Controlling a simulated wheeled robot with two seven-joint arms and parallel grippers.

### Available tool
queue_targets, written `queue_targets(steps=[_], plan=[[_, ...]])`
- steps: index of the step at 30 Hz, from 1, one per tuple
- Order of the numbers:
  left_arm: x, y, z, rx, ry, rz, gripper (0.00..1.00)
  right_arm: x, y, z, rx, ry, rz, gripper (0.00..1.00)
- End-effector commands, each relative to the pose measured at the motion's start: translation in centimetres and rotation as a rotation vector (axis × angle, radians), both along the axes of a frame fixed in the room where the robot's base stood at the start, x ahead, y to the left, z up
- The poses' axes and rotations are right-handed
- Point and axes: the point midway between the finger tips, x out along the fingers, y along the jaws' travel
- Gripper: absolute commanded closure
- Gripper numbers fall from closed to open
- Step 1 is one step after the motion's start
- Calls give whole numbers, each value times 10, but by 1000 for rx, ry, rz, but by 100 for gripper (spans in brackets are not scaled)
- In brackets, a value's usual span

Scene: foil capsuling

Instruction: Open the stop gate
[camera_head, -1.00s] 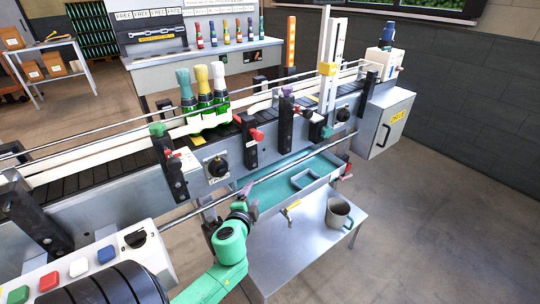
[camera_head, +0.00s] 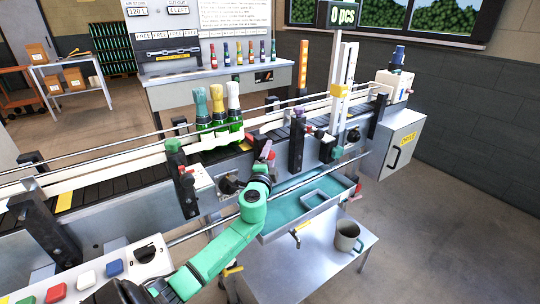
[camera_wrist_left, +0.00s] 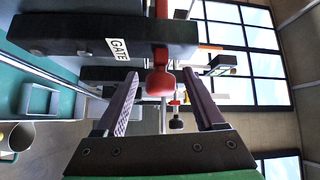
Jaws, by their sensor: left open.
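The stop gate shows in the left wrist view as a dark bar (camera_wrist_left: 95,36) labelled GATE, with a red knob (camera_wrist_left: 160,82) on a short stem. My left gripper (camera_wrist_left: 163,78) is open, with its two purple-grey fingers on either side of the knob. I see no clear contact, and the knob is not clamped. In the head view my left gripper (camera_head: 264,158) is at the front side of the conveyor, right of the green bottles (camera_head: 220,128). It hides most of the gate there. My right gripper is not in view.
The bottles stand on the conveyor (camera_head: 110,178) just left of the gate. Other dark posts (camera_head: 296,142) with knobs stand to the right. A teal-floored tray (camera_head: 285,218) and a side table with a mug (camera_head: 347,237) are below. A button panel (camera_head: 95,285) is at lower left.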

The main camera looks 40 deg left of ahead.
Motion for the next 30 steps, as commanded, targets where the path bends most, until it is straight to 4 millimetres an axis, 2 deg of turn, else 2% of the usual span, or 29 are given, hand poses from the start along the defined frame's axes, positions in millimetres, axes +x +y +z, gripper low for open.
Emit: queue_targets(steps=[5,6,8,9,11,30], plan=[[0,0,0,0,0,-1,29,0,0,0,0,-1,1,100],[0,0,0,0,0,-1,37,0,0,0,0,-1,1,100],[0,0,0,0,0,-1,60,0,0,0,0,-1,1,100],[0,0,0,0,0,-1,75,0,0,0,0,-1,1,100],[0,0,0,0,0,-1,98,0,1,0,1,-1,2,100],[0,-1,-1,-2,1,-2,100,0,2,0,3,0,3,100]])
